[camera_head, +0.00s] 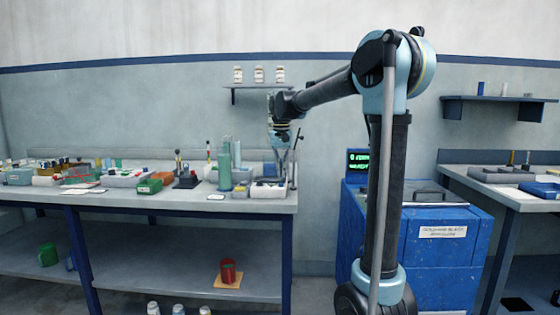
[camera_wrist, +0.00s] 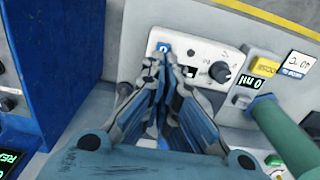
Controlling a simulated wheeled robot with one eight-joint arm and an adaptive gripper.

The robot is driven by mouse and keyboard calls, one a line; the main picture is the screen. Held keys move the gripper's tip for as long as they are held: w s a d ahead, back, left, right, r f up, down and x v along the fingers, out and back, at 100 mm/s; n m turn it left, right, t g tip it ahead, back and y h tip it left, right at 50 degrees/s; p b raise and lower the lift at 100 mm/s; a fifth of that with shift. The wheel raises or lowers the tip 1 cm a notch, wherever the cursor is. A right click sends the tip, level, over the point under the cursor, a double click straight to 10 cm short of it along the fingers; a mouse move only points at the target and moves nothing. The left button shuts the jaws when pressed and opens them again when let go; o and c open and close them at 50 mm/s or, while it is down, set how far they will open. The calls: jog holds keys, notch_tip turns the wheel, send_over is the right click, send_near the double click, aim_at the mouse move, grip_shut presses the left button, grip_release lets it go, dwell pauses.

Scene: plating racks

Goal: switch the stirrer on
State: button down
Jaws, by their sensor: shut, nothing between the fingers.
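A white control panel (camera_wrist: 205,55) shows in the wrist view, with a dark round knob (camera_wrist: 220,72) and a small blue square with a white mark (camera_wrist: 163,47). I take it for the stirrer's face, but cannot be sure. My gripper (camera_wrist: 174,68) is shut and empty; its fingertips overlap the panel's lower left in the picture, just below the blue square. Whether they touch is unclear. The fingers hide part of the panel. In the head view my gripper (camera_head: 279,150) hangs over the bench's right end, above a grey-white unit (camera_head: 268,190).
A green cylinder (camera_wrist: 272,115), a small lit display (camera_wrist: 250,88) and a yellow button (camera_wrist: 265,65) are right of my fingers. A blue box (camera_wrist: 75,50) stands left. The bench (camera_head: 150,201) holds several trays and tools; a blue cabinet (camera_head: 440,260) stands right of it.

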aim_at(281, 186)
jog(key=shift+f, duration=1.35)
jog(key=shift+s, duration=0.1)
jog(key=shift+s+f+t, duration=0.35)
jog(key=shift+t, duration=0.35)
jog(key=shift+s+f, duration=0.15)
jog(key=shift+s, duration=0.8)
